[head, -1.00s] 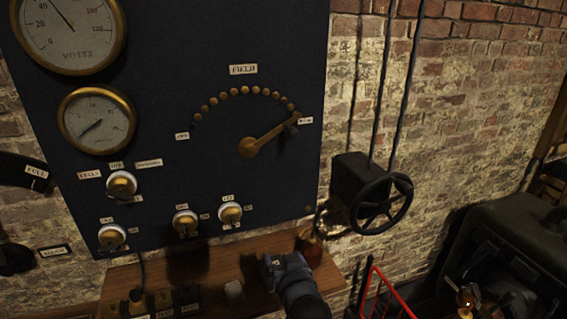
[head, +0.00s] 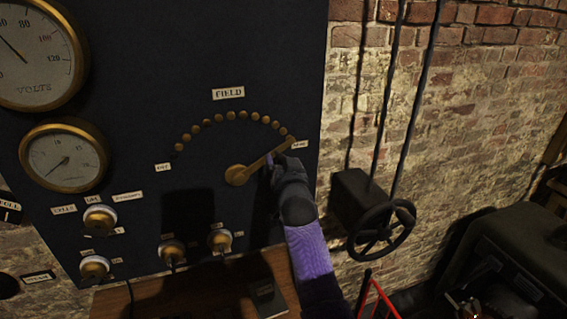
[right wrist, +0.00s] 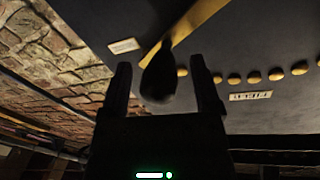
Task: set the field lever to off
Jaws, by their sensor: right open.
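The brass field lever (head: 262,165) is on the dark panel under the FIELD label (head: 228,93). It points up and right, its tip near the right-hand end label (head: 300,144). The OFF label (head: 163,167) is at the left end of the stud arc. My right gripper (head: 280,163) is at the lever's outer part in the head view and covers its knob. In the right wrist view my open fingers (right wrist: 160,85) stand either side of the dark knob (right wrist: 158,78), with gaps on both sides. My left gripper is not in view.
A black handwheel (head: 382,228) and its box (head: 357,197) stand right of the panel. Round switches (head: 220,240) sit below the lever, above a wooden shelf (head: 150,294). Two gauges (head: 64,157) are at left. The panel left of the lever is clear.

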